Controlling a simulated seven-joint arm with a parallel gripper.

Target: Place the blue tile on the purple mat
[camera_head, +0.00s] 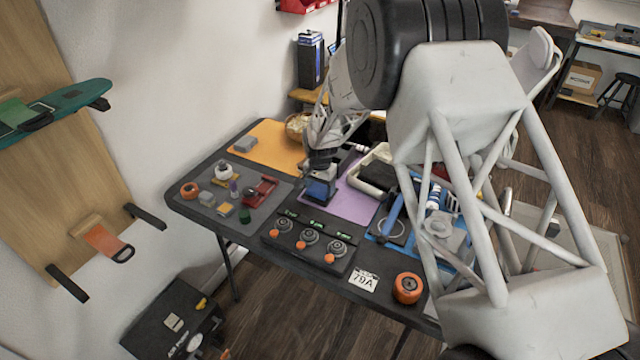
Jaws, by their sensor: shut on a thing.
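The purple mat (352,204) lies flat on the dark table, right of the middle of the objects. My gripper (321,172) reaches down from above at the mat's left side and is shut on the blue tile (320,190). The tile shows below the fingers, its blue face toward the camera. It overlaps the mat's left edge in the picture. I cannot tell whether it touches the mat or hangs just above it. The fingertips are small and partly hidden, and my arm covers much of the right side.
Left of the mat is a grey mat (226,188) with several small parts. A black panel with orange knobs (310,240) stands in front. A white tray (368,163) with a dark item sits right behind. An orange mat (272,147) lies at the back left; an orange roll (407,288) stands front right.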

